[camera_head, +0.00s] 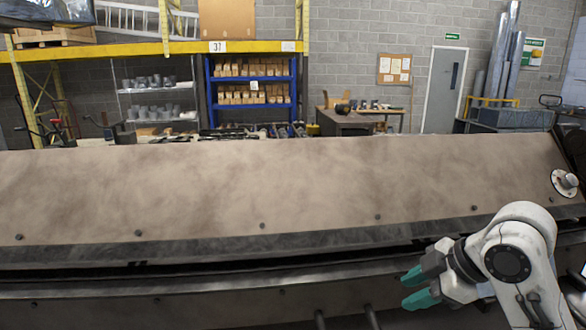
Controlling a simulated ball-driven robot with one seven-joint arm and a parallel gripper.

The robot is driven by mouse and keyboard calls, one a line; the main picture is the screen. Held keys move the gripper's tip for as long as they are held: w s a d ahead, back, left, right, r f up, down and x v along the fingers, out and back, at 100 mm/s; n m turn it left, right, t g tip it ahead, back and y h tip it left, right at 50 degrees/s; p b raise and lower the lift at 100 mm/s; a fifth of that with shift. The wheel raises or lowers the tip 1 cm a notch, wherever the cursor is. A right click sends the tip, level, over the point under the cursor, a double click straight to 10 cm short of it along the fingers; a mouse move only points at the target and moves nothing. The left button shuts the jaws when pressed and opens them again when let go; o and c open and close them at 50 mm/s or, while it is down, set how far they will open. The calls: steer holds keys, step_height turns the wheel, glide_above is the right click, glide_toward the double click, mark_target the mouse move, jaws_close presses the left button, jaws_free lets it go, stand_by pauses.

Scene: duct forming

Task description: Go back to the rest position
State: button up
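My gripper (413,287) is at the lower right, at the end of my white arm. Its two teal fingertips point left and stand apart with a gap between them. Nothing shows between the fingers. It is in front of the lower edge of a large beige and dark metal machine (300,190). I cannot tell whether the fingers touch the machine.
The long machine spans the whole width close in front, with a dark slot along its lower part and a round dial (565,183) at its right end. Behind it stand a blue shelf (252,80) with boxes, a workbench (343,120) and a grey door (444,88).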

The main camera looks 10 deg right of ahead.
steer(key=s+a+f+m+b, duration=0.1)
steer(key=s+a+f+m, duration=0.35)
steer(key=f, duration=0.45)
steer(key=s+a+f+m, duration=0.4)
steer(key=a+f, duration=0.2)
steer(key=f, duration=0.3)
steer(key=s+d+f+m+g+h, duration=0.2)
steer(key=s+f, duration=0.4)
steer(key=s, duration=0.4)
steer(key=s+d+f+m+g+h, duration=0.2)
steer(key=s+f, duration=0.4)
steer(key=s, duration=0.5)
steer(key=shift+s+d+m+g+b, duration=0.2)
steer(key=shift+d+m+g+b, duration=0.2)
steer(key=shift+d+m, duration=0.35)
